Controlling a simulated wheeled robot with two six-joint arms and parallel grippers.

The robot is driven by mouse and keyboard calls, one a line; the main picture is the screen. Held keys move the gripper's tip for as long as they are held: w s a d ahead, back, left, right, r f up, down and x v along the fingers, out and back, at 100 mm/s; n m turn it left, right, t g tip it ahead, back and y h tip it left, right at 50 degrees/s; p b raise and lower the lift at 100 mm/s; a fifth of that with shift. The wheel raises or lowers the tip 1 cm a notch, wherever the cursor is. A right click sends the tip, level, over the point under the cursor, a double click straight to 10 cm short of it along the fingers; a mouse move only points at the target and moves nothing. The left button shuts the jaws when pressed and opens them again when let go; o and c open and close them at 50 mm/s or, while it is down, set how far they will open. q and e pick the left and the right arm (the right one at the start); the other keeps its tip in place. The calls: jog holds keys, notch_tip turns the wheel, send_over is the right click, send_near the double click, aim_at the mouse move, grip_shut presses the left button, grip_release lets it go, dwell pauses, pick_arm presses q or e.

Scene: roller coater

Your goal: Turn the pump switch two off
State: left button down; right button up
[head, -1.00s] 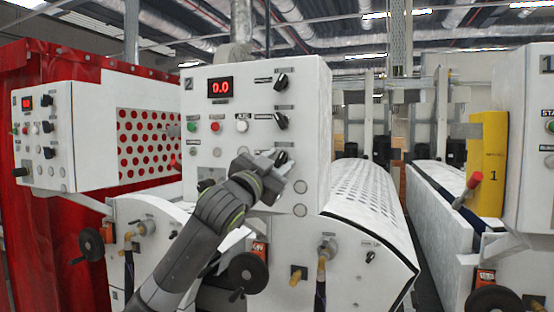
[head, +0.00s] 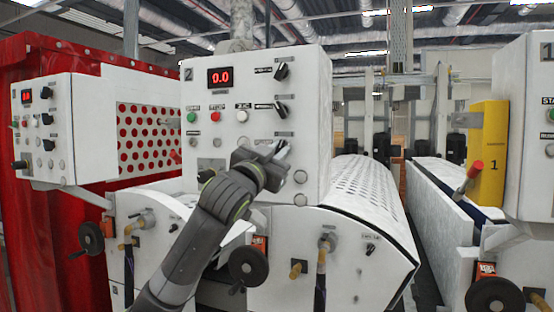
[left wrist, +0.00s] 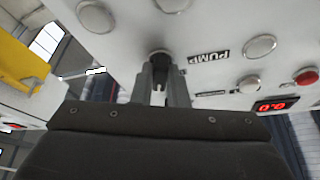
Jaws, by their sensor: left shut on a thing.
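The panel marked 2 (head: 255,58) is a white box with a red "0.0" display (head: 220,78). In the left wrist view my left gripper (left wrist: 161,82) is shut on a dark knob (left wrist: 158,57) beside a "PUMP" label (left wrist: 208,57). The fingers hide much of the knob, so I cannot tell its angle. My right gripper is not in view.
A green button (head: 192,116), a red button (head: 215,116) and a white button (head: 242,116) are left of the switches. Round grey caps (head: 300,200) sit below. Another panel (head: 50,130) stands left, and panel 1 (head: 535,130) stands right.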

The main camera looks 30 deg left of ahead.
pick_arm(q)
jog(key=shift+w+d+n+g+y+b, duration=0.1)
jog(key=shift+n+g+y+b, duration=0.3)
jog(key=shift+n+y+b, duration=1.3)
jog(key=shift+s+d+n+g+y+b, duration=0.1)
jog(key=shift+n+g+y+b, duration=0.45)
jog(key=shift+n+b, duration=2.15)
jog(key=shift+w+d+n+g+y+b, duration=0.1)
jog(key=shift+n+g+y+b, duration=0.15)
jog(key=shift+n+y+b, duration=2)
jog(key=shift+n+h+p, duration=0.7)
jog(key=shift+n+p, duration=0.3)
jog(key=shift+n, duration=0.15)
jog(key=c, duration=1.4)
grip_release()
jog(key=shift+c, duration=0.2)
